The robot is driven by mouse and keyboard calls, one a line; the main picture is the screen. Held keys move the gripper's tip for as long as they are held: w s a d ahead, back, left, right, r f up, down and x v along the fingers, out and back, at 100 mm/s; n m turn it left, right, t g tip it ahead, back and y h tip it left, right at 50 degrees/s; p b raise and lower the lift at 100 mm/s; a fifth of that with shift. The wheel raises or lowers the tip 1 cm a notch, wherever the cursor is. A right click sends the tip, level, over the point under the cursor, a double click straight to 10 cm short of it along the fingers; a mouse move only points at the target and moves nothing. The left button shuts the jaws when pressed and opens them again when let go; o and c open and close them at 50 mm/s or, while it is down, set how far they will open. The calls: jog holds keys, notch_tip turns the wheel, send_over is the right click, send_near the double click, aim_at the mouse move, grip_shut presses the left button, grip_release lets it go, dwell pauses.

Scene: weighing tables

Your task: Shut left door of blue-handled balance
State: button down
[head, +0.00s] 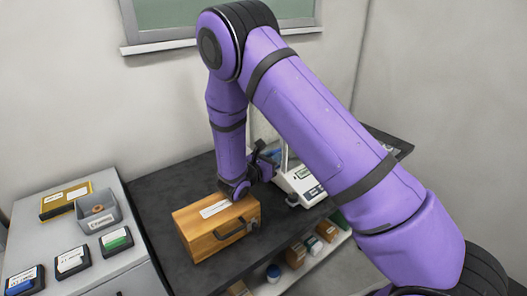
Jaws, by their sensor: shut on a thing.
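The balance (305,187) stands on the dark table, a white base with a display and a glass draft shield. My arm hides much of it, including most of its left door. A small patch of blue (273,156) shows at its left side, by my gripper (267,154). My gripper is at the left side of the balance, shut on what seems to be the left door's blue handle. The fingertips are small and partly hidden here. How far the door stands open cannot be told.
A wooden case (190,226) with a dark handle lies just in front of my gripper. A grey cabinet (128,268) at left bears a grey bin (82,217) and several small boxes. A shelf (325,262) with bottles and boxes is below the dark table (160,190).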

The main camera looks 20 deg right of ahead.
jog(key=shift+s+d, duration=0.2)
jog(key=shift+s, duration=0.5)
jog(key=c, duration=1.2)
grip_release()
jog(key=v, duration=1)
jog(key=shift+s+a, duration=0.2)
jog(key=shift+a, duration=0.15)
